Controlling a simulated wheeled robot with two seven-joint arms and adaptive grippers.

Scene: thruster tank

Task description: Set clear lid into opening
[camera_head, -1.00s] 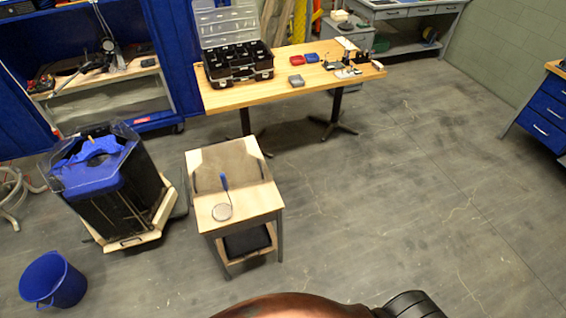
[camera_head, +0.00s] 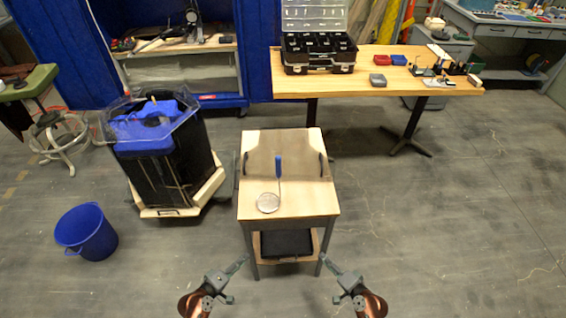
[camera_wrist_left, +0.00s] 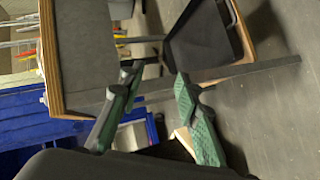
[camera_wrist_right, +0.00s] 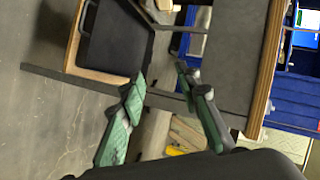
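The clear lid (camera_head: 288,163), a see-through sheet with a dark handle at each side, lies on the back part of the small wooden table (camera_head: 305,205). The black tank (camera_head: 165,175) stands to the left, with a blue top (camera_head: 150,130) and a clear raised rim; an opening shows in the blue top. My left gripper (camera_head: 238,267) is open and empty, low in front of the table's left front leg. My right gripper (camera_head: 330,267) is open and empty by the right front leg. Neither touches the lid. Both wrist views show spread green-grey fingers near the table's edge.
A blue-handled tool (camera_head: 278,168) with a round mesh head lies on the small table, partly over the lid area. A black tray (camera_head: 286,242) sits on its lower shelf. A blue bucket (camera_head: 86,232) stands left; a workbench (camera_head: 375,80) is behind. Floor to the right is clear.

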